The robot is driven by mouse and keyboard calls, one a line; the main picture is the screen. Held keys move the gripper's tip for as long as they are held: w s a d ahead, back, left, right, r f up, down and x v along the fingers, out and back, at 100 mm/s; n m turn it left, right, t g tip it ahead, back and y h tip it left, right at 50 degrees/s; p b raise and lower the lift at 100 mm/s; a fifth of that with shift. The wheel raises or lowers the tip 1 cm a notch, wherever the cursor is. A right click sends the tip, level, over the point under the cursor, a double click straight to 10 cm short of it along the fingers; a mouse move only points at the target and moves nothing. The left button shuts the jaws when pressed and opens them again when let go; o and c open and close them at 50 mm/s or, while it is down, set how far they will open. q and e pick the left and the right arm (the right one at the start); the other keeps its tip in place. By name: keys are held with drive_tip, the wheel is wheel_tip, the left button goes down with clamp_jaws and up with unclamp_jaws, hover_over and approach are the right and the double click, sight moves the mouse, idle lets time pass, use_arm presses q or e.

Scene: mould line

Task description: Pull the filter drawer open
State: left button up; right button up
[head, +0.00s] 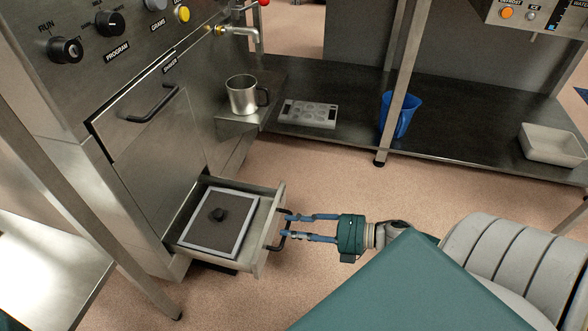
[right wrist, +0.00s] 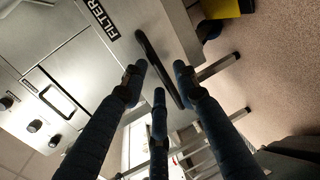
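The filter drawer (head: 267,231) stands pulled out at the bottom of the steel machine. A grey-framed flat panel (head: 233,243) with a black knob lies inside it. Its dark bar handle (head: 279,243) is on the drawer's front; the handle (right wrist: 152,57) and the FILTER label (right wrist: 101,18) also show in the right wrist view. My right gripper (head: 287,226) is at the handle with its fingers spread. In the right wrist view my right gripper (right wrist: 159,78) has fingers on both sides of the bar, with gaps visible; contact is unclear. My left gripper is out of view.
Above the drawer is a closed front with a black handle (head: 153,104). A metal mug (head: 242,95) stands on a ledge. A mould tray (head: 308,114), a blue jug (head: 402,117) and a pale bin (head: 552,146) are on the dark shelf. Floor around the drawer is clear.

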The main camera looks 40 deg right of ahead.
drive_tip(key=v, duration=1.2)
drive_tip(key=shift+f, duration=0.1)
idle(0.4)
